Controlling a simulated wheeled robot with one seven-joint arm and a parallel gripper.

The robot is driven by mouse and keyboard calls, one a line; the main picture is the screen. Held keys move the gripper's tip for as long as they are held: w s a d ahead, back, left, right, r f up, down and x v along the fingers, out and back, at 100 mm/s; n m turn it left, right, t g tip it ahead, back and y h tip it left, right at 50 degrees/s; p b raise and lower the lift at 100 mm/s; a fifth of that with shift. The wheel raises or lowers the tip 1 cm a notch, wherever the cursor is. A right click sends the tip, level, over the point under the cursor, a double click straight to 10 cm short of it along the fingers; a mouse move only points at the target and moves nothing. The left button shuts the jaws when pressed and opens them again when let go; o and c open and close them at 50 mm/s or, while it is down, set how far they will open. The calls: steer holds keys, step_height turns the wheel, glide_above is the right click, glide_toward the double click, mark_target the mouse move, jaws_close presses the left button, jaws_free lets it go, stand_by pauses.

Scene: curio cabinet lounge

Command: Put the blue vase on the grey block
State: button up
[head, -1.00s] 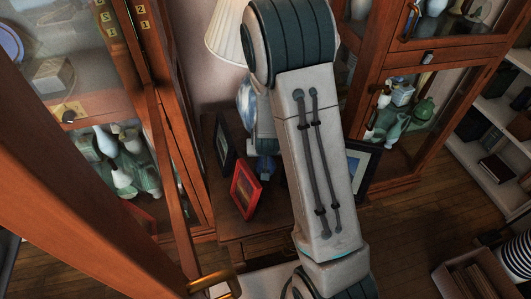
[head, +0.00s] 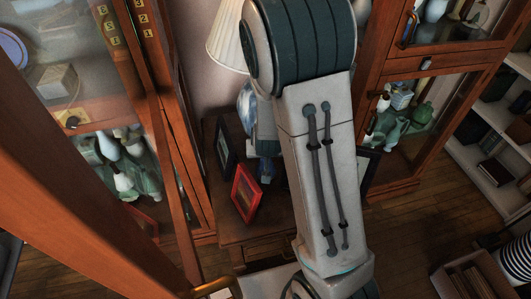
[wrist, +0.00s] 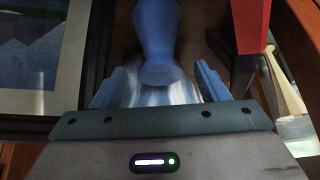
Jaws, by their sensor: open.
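The blue vase (wrist: 157,35) shows upper middle in the wrist view, its rounded near end between the blue fingers of my gripper (wrist: 162,72). The fingers are apart, one on each side of that end; I cannot tell whether they touch it. In the head view my arm hides most of this spot, and only a small blue patch shows beside the red frame; I cannot tell whether it is vase or finger. A pale block (head: 57,80) sits inside the left glass cabinet; I cannot tell whether it is the grey block.
A red picture frame (head: 246,193) and a dark frame (head: 226,145) stand on the small wooden table (head: 232,232). A lamp (head: 229,40) stands behind. Glass cabinets (head: 395,145) with several vessels flank the table. A wooden beam (head: 75,200) crosses the left foreground.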

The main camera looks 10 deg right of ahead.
steer(key=s+r+n+g+y+p, duration=0.1)
steer(key=s+r+n+g+p, duration=0.1)
steer(key=s+r, duration=1.7)
step_height(320, 180, up, 2)
steer(key=shift+s+a+r+g+y+p, duration=0.15)
steer(key=shift+a+g+y+p, duration=0.15)
steer(key=shift+g, duration=0.4)
steer(key=shift+o, duration=0.2)
steer(key=shift+s+d, duration=0.15)
steer(key=shift+s, duration=0.15)
steer(key=n+t+h+b, duration=0.2)
steer(key=n+h+b, duration=0.4)
steer(key=n, duration=2.1)
glide_above(259, 168)
steer(key=s+a+b, duration=0.1)
steer(key=s+a, duration=0.1)
steer(key=s, duration=0.2)
step_height(259, 168, down, 14)
steer(key=y, duration=0.1)
steer(key=b+x, duration=0.1)
steer(key=x, duration=0.3)
steer(key=b+x, duration=0.2)
steer(key=x, duration=0.3)
steer(key=b+x, duration=0.2)
steer(key=x, duration=0.2)
steer(key=shift+w+f, duration=0.25)
steer(key=shift+w, duration=0.3)
steer(key=shift+d+r, duration=0.1)
jaws_close()
